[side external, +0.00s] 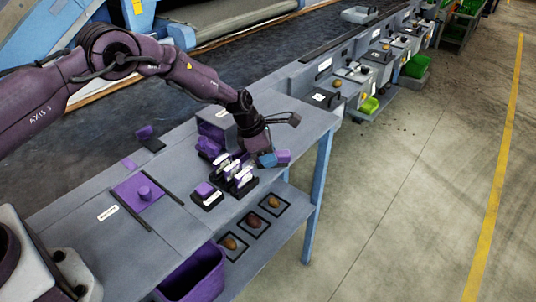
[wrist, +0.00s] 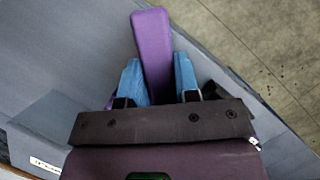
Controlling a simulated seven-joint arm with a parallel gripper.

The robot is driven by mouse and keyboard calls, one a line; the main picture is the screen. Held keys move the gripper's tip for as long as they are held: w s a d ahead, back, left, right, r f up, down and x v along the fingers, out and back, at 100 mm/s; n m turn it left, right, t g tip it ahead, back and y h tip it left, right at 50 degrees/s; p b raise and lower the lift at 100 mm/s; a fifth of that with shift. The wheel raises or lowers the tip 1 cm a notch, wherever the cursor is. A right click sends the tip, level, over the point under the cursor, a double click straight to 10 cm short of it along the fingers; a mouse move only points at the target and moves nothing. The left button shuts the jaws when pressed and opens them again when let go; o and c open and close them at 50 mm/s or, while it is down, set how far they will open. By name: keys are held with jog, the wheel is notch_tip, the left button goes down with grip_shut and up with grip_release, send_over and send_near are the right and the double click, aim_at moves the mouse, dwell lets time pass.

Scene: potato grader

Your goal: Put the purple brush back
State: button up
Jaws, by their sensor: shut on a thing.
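The purple brush (wrist: 153,50) shows in the wrist view as a long purple block between the two blue fingertips. My gripper (wrist: 158,84) is shut on it. In the side external view my gripper (side external: 267,160) is low over the right end of the grey bench, and the purple end of the brush (side external: 284,156) sticks out to its right. I cannot tell whether the brush touches the bench. Its bristles are not visible. A group of black holders with white labels (side external: 237,183) stands just left of my gripper, with purple pieces among them.
A purple block on a labelled black stand (side external: 205,193) is in front of the holders. A purple plate with a knob (side external: 143,193) lies further left on the bench (side external: 85,232). A purple bin (side external: 190,275) and potatoes in black-framed squares (side external: 254,220) are below. The floor at right is open.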

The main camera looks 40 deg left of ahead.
jog(key=shift+f, duration=0.2)
jog(key=o, duration=0.9)
jog(key=shift+c, duration=0.2)
jog(key=v, duration=1.2)
jog(key=shift+r, duration=0.15)
jog(key=s+a+r+m+t+y, duration=0.1)
jog(key=s+r+m, duration=0.6)
jog(key=r, duration=0.3)
jog(key=s+r+m, duration=0.6)
jog(key=s+r, duration=0.2)
jog(key=r, duration=0.2)
jog(key=s+a+r+m+y, duration=0.1)
jog(key=s+m, duration=0.6)
jog(key=s, duration=0.2)
jog(key=s+a+r+m+t+y, duration=0.1)
jog(key=s+a+m, duration=0.1)
jog(key=s+m, duration=0.5)
jog(key=s, duration=0.3)
jog(key=shift+r, duration=0.15)
